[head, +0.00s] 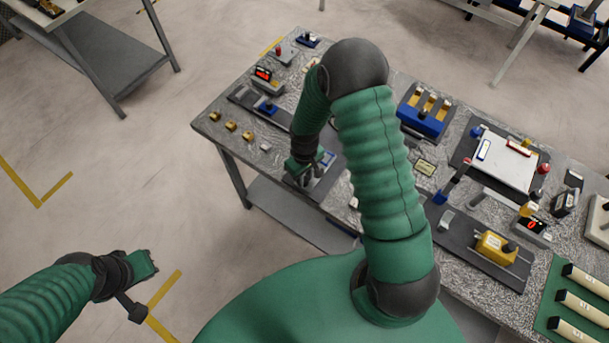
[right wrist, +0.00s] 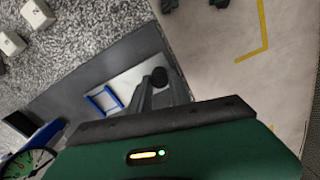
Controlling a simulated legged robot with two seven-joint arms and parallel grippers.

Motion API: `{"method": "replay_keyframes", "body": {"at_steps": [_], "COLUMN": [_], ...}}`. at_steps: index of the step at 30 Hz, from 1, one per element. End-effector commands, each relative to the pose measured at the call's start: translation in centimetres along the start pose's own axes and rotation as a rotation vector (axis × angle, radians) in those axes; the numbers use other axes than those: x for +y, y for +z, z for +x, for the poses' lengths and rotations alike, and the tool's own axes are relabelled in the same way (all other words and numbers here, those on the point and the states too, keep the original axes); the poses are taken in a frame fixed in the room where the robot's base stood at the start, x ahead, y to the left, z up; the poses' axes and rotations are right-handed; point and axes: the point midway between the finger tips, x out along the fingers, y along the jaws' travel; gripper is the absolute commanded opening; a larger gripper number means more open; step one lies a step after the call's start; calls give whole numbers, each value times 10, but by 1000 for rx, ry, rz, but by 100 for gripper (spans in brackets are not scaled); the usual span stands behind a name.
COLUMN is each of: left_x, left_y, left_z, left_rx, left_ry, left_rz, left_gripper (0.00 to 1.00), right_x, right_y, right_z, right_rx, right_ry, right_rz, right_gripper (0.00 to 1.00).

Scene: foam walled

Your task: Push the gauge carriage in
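A dark base plate (head: 250,97) with a gauge fixture on it runs along the table's near left edge. A small blue block with a dark top (head: 266,107) sits toward its far end. I cannot tell for sure which part is the gauge carriage. My right gripper (head: 304,178) is low over the plate's near end, by a pale blue-edged patch (head: 327,159). In the right wrist view a round black knob (right wrist: 159,77) shows at its fingertips; I cannot tell if they grip it. My left gripper (head: 145,285) hangs over the floor, away from the table.
Several small yellow blocks (head: 230,126) lie left of the plate. A yellow carriage (head: 495,247) stands on another dark plate at the right. A blue holder (head: 425,115) and a white board (head: 505,165) stand farther along. My right arm hides the table's middle.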

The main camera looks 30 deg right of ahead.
Motion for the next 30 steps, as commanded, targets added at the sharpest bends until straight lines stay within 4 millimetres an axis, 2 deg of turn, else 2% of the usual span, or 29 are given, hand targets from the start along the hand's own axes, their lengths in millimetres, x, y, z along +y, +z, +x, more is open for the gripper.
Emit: {"method": "replay_keyframes", "body": {"at_steps": [1,3,30], "left_x": [0,0,0], "left_y": [0,0,0], "left_z": [0,0,0], "left_rx": [0,0,0], "left_ry": [0,0,0], "left_rz": [0,0,0], "left_gripper": [0,0,0], "right_x": [0,0,1], "right_y": [0,0,2], "right_z": [0,0,-1], "right_rx": [0,0,-3], "right_ry": [0,1,1], "right_rz": [0,0,2], "right_gripper": [8,0,0]}}
